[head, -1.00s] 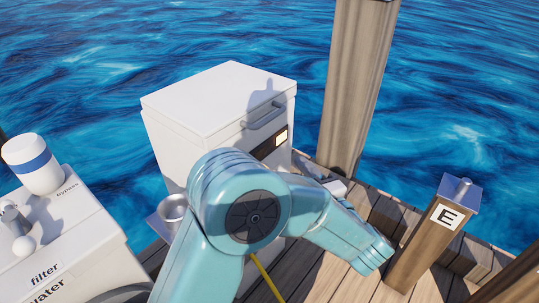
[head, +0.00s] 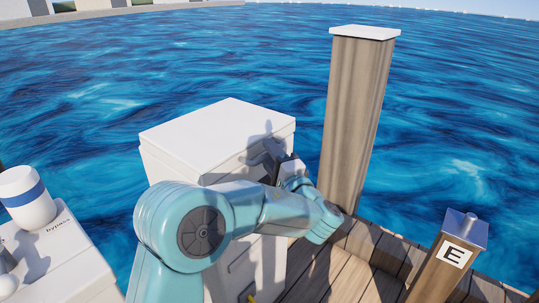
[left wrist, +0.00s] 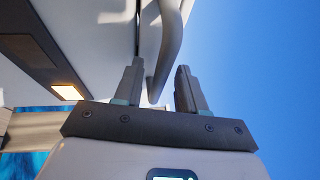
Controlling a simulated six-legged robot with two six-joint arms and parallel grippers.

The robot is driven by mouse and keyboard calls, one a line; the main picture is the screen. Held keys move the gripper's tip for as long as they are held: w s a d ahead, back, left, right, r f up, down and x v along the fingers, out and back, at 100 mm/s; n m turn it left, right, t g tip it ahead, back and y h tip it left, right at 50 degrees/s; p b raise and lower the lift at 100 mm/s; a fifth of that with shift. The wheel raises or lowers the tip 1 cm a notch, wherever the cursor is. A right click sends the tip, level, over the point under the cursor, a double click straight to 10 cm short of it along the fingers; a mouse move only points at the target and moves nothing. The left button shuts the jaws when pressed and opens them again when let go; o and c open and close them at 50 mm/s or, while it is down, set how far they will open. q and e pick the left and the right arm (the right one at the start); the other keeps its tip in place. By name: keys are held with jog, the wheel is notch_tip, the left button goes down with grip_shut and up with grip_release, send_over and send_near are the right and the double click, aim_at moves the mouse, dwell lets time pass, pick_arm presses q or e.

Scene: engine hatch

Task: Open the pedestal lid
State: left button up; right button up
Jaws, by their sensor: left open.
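The white pedestal (head: 165,170) stands at the dock's edge with its lid (head: 215,128) shut on top. My left gripper (head: 273,152) is at the lid's front right, by the lid's handle, which it and its shadow mostly hide in the head view. In the left wrist view the grey handle (left wrist: 170,45) shows between the two open fingers of the left gripper (left wrist: 160,66). I cannot tell whether the fingers touch it. The lid's seam shows beside the left finger. My right gripper is not in view.
A wooden piling (head: 355,120) with a white cap rises right of the pedestal, close to my left gripper. A white box with a blue-banded canister (head: 27,198) is at the left. Water lies behind.

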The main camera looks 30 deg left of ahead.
pick_arm(q)
jog(key=shift+w+a, duration=0.2)
jog(key=shift+a, duration=0.05)
